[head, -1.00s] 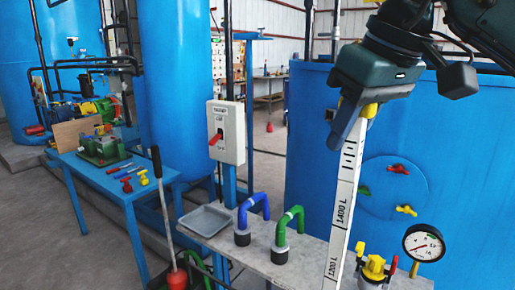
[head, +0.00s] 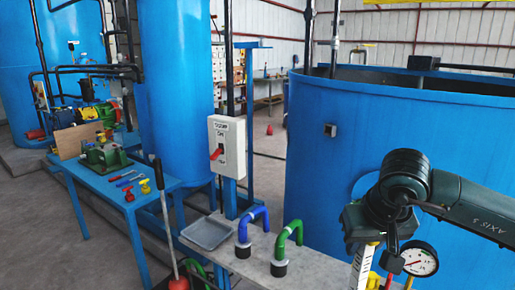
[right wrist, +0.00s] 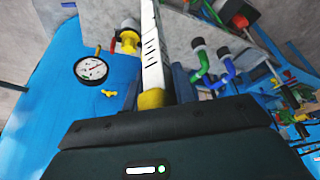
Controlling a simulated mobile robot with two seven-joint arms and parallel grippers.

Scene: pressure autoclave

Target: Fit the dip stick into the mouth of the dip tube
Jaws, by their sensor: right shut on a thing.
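The dip stick (head: 363,268) is a white flat rod with black marks and a yellow top end. My right gripper (head: 366,236) is shut on it near this yellow end, low at the right of the head view. The stick points down out of the bottom of that view, so its lower end is hidden. In the right wrist view the dip stick (right wrist: 152,50) runs from the gripper (right wrist: 160,92) past the top edge. I cannot make out the dip tube or its mouth in either view. My left gripper is not in view.
A grey bench (head: 318,274) carries a blue bent pipe (head: 252,225), a green bent pipe (head: 287,240) and a grey tray (head: 207,233). A pressure gauge (head: 419,259) is close to the right of my gripper. A large open blue tank (head: 330,190) stands behind.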

